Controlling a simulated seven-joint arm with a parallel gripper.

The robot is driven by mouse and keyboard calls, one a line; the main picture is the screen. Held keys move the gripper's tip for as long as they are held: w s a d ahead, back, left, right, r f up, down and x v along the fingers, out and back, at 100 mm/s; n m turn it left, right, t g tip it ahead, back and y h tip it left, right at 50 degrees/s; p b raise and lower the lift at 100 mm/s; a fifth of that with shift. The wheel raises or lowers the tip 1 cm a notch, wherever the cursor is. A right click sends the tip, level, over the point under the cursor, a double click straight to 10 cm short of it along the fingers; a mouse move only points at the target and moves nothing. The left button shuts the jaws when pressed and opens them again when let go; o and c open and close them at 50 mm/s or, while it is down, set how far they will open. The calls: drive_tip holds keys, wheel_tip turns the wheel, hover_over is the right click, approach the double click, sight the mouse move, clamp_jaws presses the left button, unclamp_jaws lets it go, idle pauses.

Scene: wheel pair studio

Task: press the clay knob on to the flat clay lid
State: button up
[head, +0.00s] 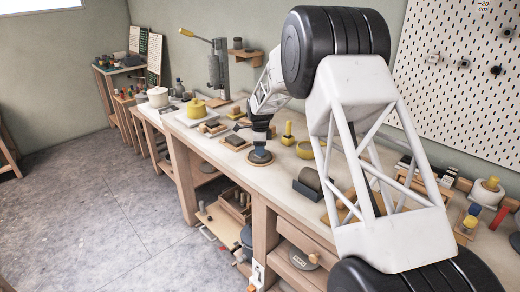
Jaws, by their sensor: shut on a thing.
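My gripper (260,147) points straight down over the workbench, near the bench's front edge. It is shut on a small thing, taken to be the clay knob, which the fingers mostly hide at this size. Directly below is a low round dark disc, which looks like the flat clay lid (251,159), lying on a tan base. The fingertips are at or just above the middle of the disc. I cannot tell whether the knob touches the lid.
My arm hides part of the bench.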

drive_tip(key=shift+f, duration=0.45)
idle(1.1)
drive_tip(key=shift+r, duration=0.1)
idle(0.4)
drive_tip(key=o, duration=1)
drive_tip(key=shift+r, duration=0.1)
drive_tip(key=shift+r, duration=3.85)
